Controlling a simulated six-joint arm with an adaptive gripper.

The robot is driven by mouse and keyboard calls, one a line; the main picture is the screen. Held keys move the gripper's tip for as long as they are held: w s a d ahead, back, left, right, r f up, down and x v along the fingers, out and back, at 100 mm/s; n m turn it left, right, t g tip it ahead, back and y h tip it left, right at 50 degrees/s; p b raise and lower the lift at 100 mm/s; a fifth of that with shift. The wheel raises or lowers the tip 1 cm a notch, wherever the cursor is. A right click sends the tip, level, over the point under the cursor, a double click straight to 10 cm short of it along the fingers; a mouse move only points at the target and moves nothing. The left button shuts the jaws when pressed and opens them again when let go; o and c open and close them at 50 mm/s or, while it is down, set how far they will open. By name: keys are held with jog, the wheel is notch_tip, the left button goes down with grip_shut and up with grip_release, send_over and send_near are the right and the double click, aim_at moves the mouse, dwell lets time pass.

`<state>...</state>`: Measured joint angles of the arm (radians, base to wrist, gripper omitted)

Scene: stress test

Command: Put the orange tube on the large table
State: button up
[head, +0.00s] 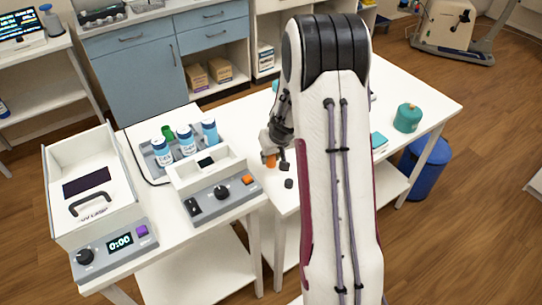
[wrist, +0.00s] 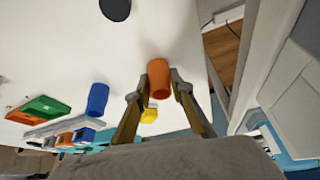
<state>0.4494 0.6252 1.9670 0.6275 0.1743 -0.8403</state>
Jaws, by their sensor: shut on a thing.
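The orange tube (wrist: 159,76) is between the two fingers of my gripper (wrist: 158,84) in the wrist view, and the fingers are shut on it. In the head view the orange tube (head: 270,160) shows as a small patch below my gripper (head: 271,154). It is near the left edge of the large white table (head: 440,95). I cannot tell whether the tube touches the tabletop. My arm hides the middle of the table in the head view.
Small dark pieces (head: 289,183) lie near the tube. A teal container (head: 407,118) and teal box (head: 378,143) are on the table's right. A blue tube (wrist: 97,98) and green block (wrist: 45,107) show in the wrist view. Left stands a bench with devices and bottles (head: 187,141).

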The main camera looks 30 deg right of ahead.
jog(key=shift+f, duration=0.15)
jog(key=o, duration=1)
jog(key=shift+r, duration=0.2)
jog(key=shift+v, duration=5.95)
jog(key=shift+r, duration=0.1)
